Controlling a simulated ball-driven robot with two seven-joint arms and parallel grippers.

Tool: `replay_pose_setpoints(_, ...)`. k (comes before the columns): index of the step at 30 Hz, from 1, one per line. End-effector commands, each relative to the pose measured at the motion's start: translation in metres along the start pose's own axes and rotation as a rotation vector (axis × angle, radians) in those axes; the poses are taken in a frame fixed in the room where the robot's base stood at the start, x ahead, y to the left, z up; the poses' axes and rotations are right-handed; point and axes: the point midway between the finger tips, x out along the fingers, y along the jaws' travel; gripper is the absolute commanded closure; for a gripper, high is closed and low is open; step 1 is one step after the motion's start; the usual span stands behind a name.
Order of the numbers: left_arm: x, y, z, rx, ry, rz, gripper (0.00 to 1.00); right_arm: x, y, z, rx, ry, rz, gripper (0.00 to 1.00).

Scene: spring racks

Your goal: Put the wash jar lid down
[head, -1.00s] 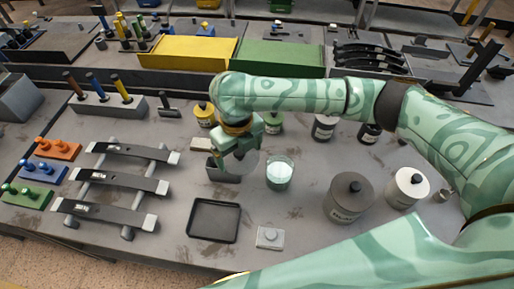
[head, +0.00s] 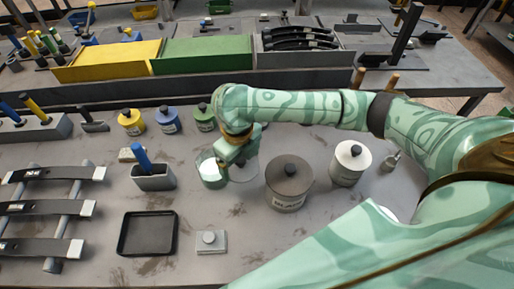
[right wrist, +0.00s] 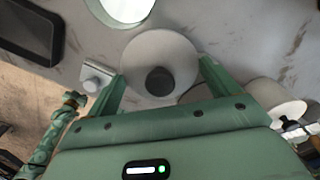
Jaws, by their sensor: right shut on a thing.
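The wash jar lid is a thin pale, see-through disc (head: 243,170) with a dark knob (right wrist: 160,82). My right gripper (head: 232,158) is shut on it and holds it above the bench. In the right wrist view the lid (right wrist: 145,52) lies between the two fingers; how they touch it is unclear. An open glass jar (head: 211,178) with white liquid stands just left of the gripper, partly hidden by it; its top shows in the right wrist view (right wrist: 124,6). A green patterned arm of mine shows at the lower left there; its gripper's state is unclear.
A dark grey jar (head: 290,190) stands close right of the lid, a white jar (head: 349,165) beyond. A small block with a knob (head: 211,243), a black tray (head: 124,247) and a grey holder (head: 152,181) with a blue handle stand left. Bare bench shows in front of the lid.

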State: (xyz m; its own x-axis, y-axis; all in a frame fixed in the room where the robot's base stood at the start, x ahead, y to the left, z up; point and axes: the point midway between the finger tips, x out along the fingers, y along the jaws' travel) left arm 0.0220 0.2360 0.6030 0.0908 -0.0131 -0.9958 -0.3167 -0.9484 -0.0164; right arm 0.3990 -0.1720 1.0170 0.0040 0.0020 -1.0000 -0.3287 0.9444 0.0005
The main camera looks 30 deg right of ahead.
Motion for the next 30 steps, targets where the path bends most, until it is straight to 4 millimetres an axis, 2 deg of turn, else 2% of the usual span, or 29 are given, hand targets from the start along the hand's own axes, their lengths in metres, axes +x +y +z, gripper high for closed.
replay_pose_setpoints(7,0.022,-0.021,0.009,0.004,-0.012,-0.025,0.64,0.027,-0.041,0.028,0.005,0.001,0.001,0.36)
replay_pose_setpoints(12,0.035,-0.021,0.012,0.003,-0.016,-0.026,0.64,0.043,-0.068,0.046,0.003,0.003,0.002,0.36)
replay_pose_setpoints(18,0.052,-0.010,0.013,-0.001,-0.020,-0.010,0.64,0.074,-0.087,0.060,0.002,0.003,0.002,0.36)
replay_pose_setpoints(26,0.060,-0.006,0.014,0.001,-0.022,-0.005,0.64,0.088,-0.100,0.068,0.000,0.001,0.001,0.36)
replay_pose_setpoints(30,0.069,-0.006,0.018,0.002,-0.027,-0.004,0.64,0.104,-0.106,0.073,0.001,0.002,0.002,0.36)
